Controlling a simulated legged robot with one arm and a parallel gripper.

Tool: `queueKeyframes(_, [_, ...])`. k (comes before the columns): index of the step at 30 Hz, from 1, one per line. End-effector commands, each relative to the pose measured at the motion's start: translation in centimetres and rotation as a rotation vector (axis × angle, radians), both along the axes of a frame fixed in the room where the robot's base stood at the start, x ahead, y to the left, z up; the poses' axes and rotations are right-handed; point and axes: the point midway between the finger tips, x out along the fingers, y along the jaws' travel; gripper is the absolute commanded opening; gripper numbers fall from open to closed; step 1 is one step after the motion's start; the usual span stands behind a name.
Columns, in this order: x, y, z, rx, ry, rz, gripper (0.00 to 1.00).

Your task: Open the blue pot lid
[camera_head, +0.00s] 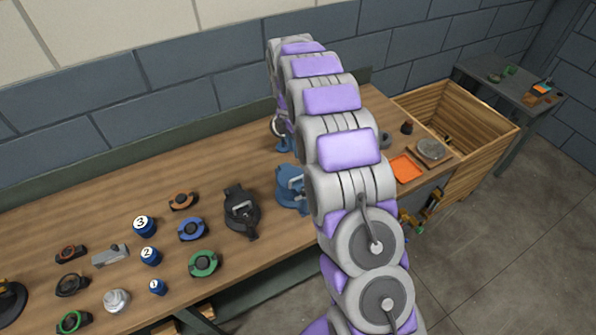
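A blue pot-like casing (291,188) stands on the wooden workbench (60,215), just left of my arm. My arm hides its right side, and I cannot tell whether its lid is open or shut. A smaller blue piece (283,145) shows behind it, below a grey round part (278,127) by my arm; I cannot tell what it belongs to. My arm rises from the bottom right and bends over at its far end. Its links hide my gripper, so the fingers do not show.
A black casing (241,210) stands left of the blue one. Several blue numbered knobs (144,225), a blue ring (192,229) and a green ring (205,263) lie further left. An orange tray (406,169) and a wooden crate (475,125) are at the right.

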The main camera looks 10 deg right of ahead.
Motion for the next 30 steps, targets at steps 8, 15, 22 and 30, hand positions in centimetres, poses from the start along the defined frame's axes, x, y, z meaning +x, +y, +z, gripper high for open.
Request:
queueKeyframes(8, [-1.1,-0.3,-5.5,0.000,0.003,-0.001,0.36])
queueKeyframes(15, [-1.8,-0.5,-8.7,0.000,0.003,-0.001,0.36])
queueKeyframes(22, [-1.9,-0.5,-9.5,0.000,0.001,-0.001,0.36])
queueKeyframes(30, [-1.9,-0.5,-9.5,0.000,0.001,-0.001,0.30])
